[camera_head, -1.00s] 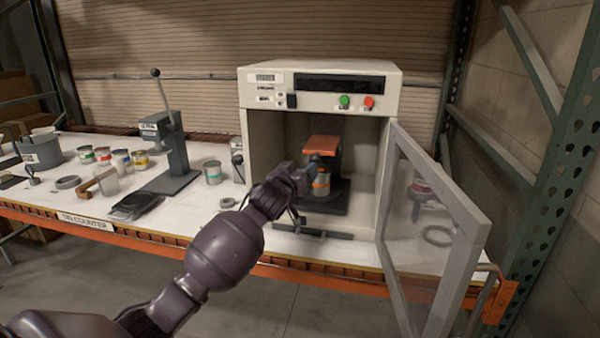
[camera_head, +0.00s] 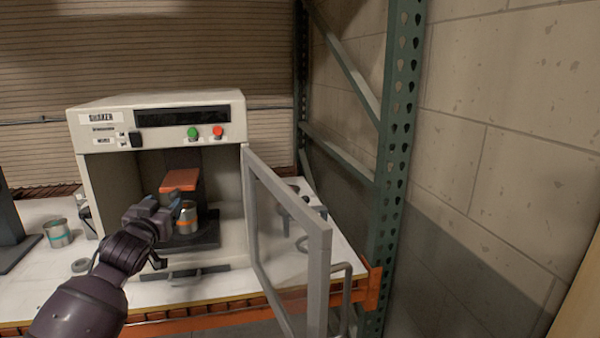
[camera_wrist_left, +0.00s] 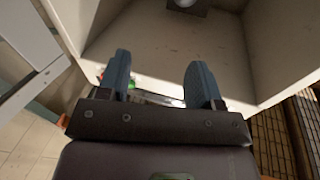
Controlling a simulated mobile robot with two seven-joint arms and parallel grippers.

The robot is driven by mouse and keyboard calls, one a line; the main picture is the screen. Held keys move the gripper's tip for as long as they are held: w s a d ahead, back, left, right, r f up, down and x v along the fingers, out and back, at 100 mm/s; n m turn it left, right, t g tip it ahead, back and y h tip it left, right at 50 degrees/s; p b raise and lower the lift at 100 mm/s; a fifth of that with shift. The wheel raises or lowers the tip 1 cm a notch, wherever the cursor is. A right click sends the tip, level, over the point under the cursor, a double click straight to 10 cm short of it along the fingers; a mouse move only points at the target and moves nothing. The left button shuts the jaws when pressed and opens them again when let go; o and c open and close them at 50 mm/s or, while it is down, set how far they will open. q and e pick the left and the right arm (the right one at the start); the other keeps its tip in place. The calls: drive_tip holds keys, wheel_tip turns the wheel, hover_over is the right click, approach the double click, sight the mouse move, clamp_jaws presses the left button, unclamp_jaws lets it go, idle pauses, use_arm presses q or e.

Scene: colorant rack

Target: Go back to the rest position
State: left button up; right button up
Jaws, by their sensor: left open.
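My left gripper (camera_head: 168,212) reaches in from the left to the front of the shaker cabinet's (camera_head: 155,112) opening. In the left wrist view my left gripper (camera_wrist_left: 158,75) has its two blue-grey fingers spread apart with nothing held between them; cabinet walls show beyond. A metal can with a teal and orange band (camera_head: 187,219) stands inside the cabinet, just right of the fingers in the head view. An orange clamp plate (camera_head: 180,180) is above it. I cannot tell how far the fingers are from the can. My right gripper is not in view.
The shaker's glazed door (camera_head: 290,235) stands swung open to the right, jutting past the shelf's front edge. A green rack post (camera_head: 392,150) rises beyond it. Another can (camera_head: 57,233) and a grey ring (camera_head: 81,265) are on the shelf at left.

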use_arm(q)
drive_tip(key=s+d+f+g, duration=0.2)
drive_tip(key=s+f+g, duration=0.1)
drive_tip(key=s+f, duration=1.5)
drive_tip(key=s+d+f+g, duration=0.3)
drive_tip(key=s+f+g, duration=0.1)
drive_tip(key=s+f, duration=1.4)
drive_tip(key=s, duration=0.3)
drive_tip(key=shift+f, duration=0.3)
drive_tip(key=shift+d, duration=0.1)
